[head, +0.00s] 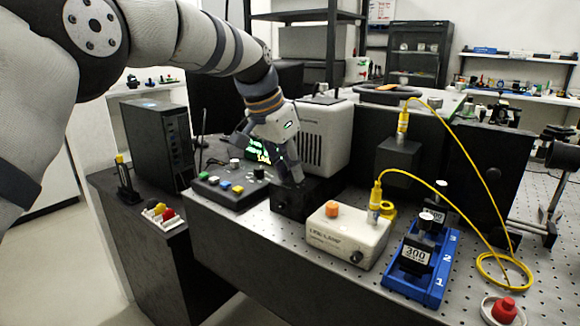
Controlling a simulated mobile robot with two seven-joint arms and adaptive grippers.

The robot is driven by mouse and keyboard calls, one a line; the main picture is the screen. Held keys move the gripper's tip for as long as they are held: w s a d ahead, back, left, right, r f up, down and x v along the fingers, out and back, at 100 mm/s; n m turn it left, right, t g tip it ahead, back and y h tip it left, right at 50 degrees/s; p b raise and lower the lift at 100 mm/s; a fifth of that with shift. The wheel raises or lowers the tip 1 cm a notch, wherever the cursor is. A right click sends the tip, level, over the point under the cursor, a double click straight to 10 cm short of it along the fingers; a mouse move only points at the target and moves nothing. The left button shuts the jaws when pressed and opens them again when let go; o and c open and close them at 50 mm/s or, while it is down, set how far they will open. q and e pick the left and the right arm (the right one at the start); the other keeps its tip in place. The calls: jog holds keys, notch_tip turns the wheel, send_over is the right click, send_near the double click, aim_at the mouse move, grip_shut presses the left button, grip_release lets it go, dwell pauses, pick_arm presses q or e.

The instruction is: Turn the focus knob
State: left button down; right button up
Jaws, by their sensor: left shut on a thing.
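My left gripper (292,180) comes down from the upper left, with its dark fingers pointing down at the top of a small black block (297,203). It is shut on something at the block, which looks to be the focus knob. The knob itself is hidden by the fingers, so I cannot make out its shape or angle. My right gripper is not in view.
A black control box (228,195) with coloured buttons and knobs stands close left. A white box with an orange knob (332,210) stands close right, then a blue tray (418,270) and a yellow cable (488,170). A red button (504,309) is at front right.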

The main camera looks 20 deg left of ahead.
pick_arm(q)
jog(key=n, duration=0.1)
jog(key=n+y+p, duration=0.1)
jog(key=n, duration=0.1)
jog(key=shift+s+d+r, duration=0.1)
jog(key=shift+r, duration=0.1)
jog(key=n, duration=0.1)
jog(key=n+y, duration=0.1)
jog(key=shift+d+f+n+t, duration=0.15)
jog(key=shift+f+n+t, duration=0.05)
jog(key=shift+n+t, duration=0.1)
jog(key=n+y, duration=0.1)
jog(key=n, duration=0.1)
jog(key=shift+f+n, duration=0.15)
jog(key=shift+n, duration=0.15)
jog(key=shift+d+n+y+b, duration=0.1)
jog(key=shift+n+y+b, duration=0.4)
jog(key=shift+n, duration=0.9)
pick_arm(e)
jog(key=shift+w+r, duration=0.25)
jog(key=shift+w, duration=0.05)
pick_arm(q)
jog(key=c, duration=1.5)
grip_release()
jog(key=shift+r, duration=0.2)
